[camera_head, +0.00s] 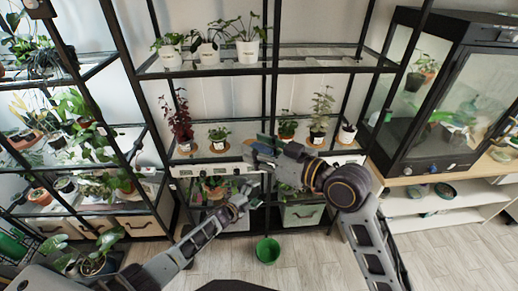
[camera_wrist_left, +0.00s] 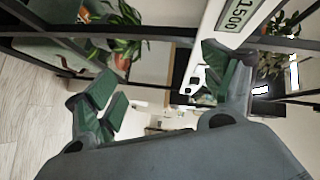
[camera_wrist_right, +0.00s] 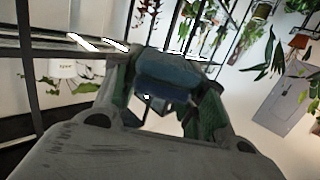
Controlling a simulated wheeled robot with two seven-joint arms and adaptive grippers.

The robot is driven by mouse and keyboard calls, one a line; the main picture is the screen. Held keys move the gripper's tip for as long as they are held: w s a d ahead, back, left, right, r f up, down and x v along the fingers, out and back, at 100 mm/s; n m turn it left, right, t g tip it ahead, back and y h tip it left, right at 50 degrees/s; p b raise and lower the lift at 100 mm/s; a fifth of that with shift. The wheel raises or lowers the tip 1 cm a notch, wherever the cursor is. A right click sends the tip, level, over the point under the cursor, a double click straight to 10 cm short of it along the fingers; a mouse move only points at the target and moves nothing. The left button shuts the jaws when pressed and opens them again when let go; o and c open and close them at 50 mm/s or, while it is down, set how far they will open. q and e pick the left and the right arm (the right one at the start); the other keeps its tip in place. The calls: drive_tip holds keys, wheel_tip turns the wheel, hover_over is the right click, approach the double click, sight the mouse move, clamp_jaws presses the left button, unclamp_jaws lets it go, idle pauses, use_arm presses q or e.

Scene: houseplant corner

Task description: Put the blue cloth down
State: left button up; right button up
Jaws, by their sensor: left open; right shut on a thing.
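The blue cloth (camera_wrist_right: 172,70) is a folded-looking blue bundle between the fingers of my right gripper (camera_wrist_right: 165,90) in the right wrist view. In the head view, my right gripper (camera_head: 258,150) is shut on it, in front of the middle shelf. Only a small bluish part of the cloth shows there. My left gripper (camera_head: 246,190) is open and empty, lower and slightly left of the right one, near the lower shelf. Its spread green fingers (camera_wrist_left: 160,92) show in the left wrist view with nothing between them.
The middle shelf (camera_head: 240,131) bears several potted plants close to my right gripper. A white shelf-front strip (camera_head: 215,169) runs just behind my grippers. A green bucket (camera_head: 267,250) stands on the floor below. A glass terrarium (camera_head: 425,100) stands at the right. Floor at the lower right is clear.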

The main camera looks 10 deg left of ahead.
use_arm(q)
drive_tip(key=s+a+f+n+g+y, duration=0.3)
drive_tip(key=s+f+n, duration=0.2)
drive_tip(key=s+f, duration=0.75)
drive_tip(key=s+a+f+n+g+y, duration=0.3)
drive_tip(key=s+a+f+n, duration=0.15)
drive_tip(key=s+f, duration=0.8)
drive_tip(key=s+f+n+g, duration=0.2)
drive_tip(key=s+f, duration=0.2)
drive_tip(key=s, duration=0.7)
drive_tip(key=s+f+n+g+y, duration=0.1)
drive_tip(key=s+f+n+g, duration=0.2)
drive_tip(key=s, duration=0.9)
drive_tip(key=s+f+n+g, duration=0.2)
drive_tip(key=s+f, duration=0.4)
drive_tip(key=s, duration=0.5)
drive_tip(key=shift+s+a+n, duration=0.3)
drive_tip(key=shift+s+n, duration=0.05)
drive_tip(key=shift+n, duration=0.1)
